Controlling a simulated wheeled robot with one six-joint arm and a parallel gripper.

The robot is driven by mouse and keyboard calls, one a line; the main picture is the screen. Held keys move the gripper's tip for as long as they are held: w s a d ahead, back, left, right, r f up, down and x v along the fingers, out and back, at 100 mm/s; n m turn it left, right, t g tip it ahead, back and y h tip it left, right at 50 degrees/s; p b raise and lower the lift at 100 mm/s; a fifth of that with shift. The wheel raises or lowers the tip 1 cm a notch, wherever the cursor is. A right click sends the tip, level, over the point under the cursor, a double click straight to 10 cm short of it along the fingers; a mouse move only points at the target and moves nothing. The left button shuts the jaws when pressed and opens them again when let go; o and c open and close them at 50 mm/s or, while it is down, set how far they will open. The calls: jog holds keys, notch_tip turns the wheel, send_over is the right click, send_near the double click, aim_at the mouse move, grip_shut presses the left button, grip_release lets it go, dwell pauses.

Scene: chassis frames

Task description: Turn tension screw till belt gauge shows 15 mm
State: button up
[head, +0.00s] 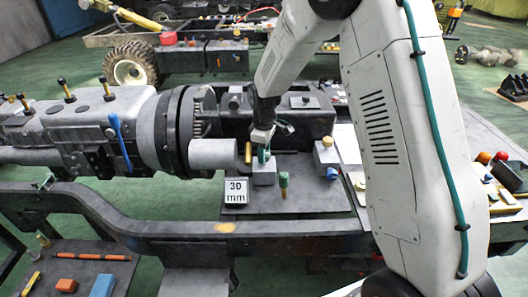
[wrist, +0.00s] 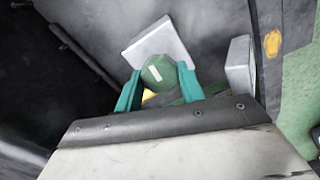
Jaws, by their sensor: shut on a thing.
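My gripper (head: 263,153) is at the small grey block (head: 264,174) on the dark plate. In the wrist view its teal fingers (wrist: 160,88) are shut on a round green screw head (wrist: 158,70) with a pale mark on top, which I take as the tension screw. In the head view the fingers mostly hide this head. The belt gauge (head: 236,191), a white sign with a dark frame, reads 30 mm and stands left of and in front of the block. I cannot make out the belt.
A second green knob (head: 283,180) on a brass stem stands close to the right of the block. A grey cylinder (head: 213,154) lies close on the left. A grey block with a yellow ball (head: 327,142) stands further right. The plate's front (head: 300,202) is clear.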

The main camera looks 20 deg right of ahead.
jog(key=m, duration=0.5)
jog(key=shift+m, duration=0.4)
jog(key=m, duration=1.1)
jog(key=shift+m, duration=0.4)
jog(key=m, duration=0.5)
jog(key=o, duration=1)
jog(key=shift+c, duration=0.2)
notch_tip(320, 180, up, 8)
jog(key=shift+f, duration=0.1)
